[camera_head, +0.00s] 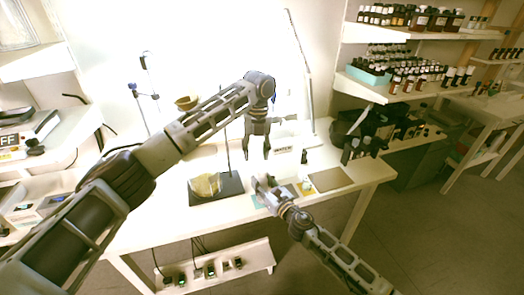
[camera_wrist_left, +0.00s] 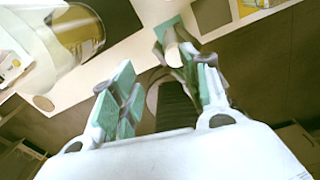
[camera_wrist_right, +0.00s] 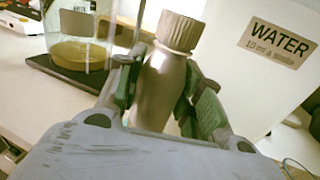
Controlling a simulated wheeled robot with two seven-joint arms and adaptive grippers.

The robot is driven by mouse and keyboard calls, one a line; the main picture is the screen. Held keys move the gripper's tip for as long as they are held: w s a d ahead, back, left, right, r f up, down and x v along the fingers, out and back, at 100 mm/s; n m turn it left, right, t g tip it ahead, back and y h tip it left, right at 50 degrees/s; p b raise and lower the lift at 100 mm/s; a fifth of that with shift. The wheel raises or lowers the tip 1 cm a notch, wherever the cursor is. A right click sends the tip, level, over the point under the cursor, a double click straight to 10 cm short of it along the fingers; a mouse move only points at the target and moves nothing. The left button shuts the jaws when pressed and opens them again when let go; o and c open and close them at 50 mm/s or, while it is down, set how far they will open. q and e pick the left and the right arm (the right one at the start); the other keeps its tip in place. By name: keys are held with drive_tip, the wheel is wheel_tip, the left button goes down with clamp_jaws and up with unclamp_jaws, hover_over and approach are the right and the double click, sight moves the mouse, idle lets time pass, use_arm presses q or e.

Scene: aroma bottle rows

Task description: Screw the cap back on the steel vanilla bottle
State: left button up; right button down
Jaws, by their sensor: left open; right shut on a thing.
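The steel bottle (camera_wrist_right: 160,85) stands roughly upright between the fingers of my right gripper (camera_wrist_right: 163,90) in the right wrist view. A ribbed tan cap (camera_wrist_right: 179,31) sits on its top; I cannot tell whether it is screwed tight. In the head view my right gripper (camera_head: 267,189) is low over the front of the table; the bottle is too small to make out there. My left gripper (camera_head: 257,155) is open and empty above it, pointing down. In the left wrist view the bottle's pale round top (camera_wrist_left: 174,55) shows beyond my open left fingers (camera_wrist_left: 165,85).
A glass beaker with yellow contents (camera_head: 205,186) stands on a dark base (camera_head: 229,187) to the left. A white WATER container (camera_head: 284,150) stands behind the grippers.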

use_arm(q)
drive_tip(key=n, duration=0.3)
drive_tip(key=shift+s+d+n, duration=0.15)
drive_tip(key=shift+d+n, duration=0.1)
drive_tip(key=shift+n, duration=0.15)
drive_tip(key=n, duration=0.3)
drive_tip(key=shift+s+d+r+n, duration=0.1)
drive_tip(key=shift+d+r+n, duration=0.1)
drive_tip(key=shift+n, duration=0.1)
drive_tip(key=n, duration=0.3)
drive_tip(key=shift+s+d+n, duration=0.1)
drive_tip(key=shift+d+n, duration=0.15)
drive_tip(key=shift+n, duration=0.15)
drive_tip(key=n, duration=0.3)
drive_tip(key=shift+d+n, duration=0.15)
drive_tip(key=shift+n, duration=0.15)
drive_tip(key=n, duration=0.6)
drive_tip(key=shift+d+n+h, duration=0.1)
drive_tip(key=shift+n+h, duration=0.2)
drive_tip(key=shift+n, duration=0.1)
drive_tip(key=n, duration=0.3)
drive_tip(key=shift+n, duration=2.3)
drive_tip(key=shift+f, duration=0.1)
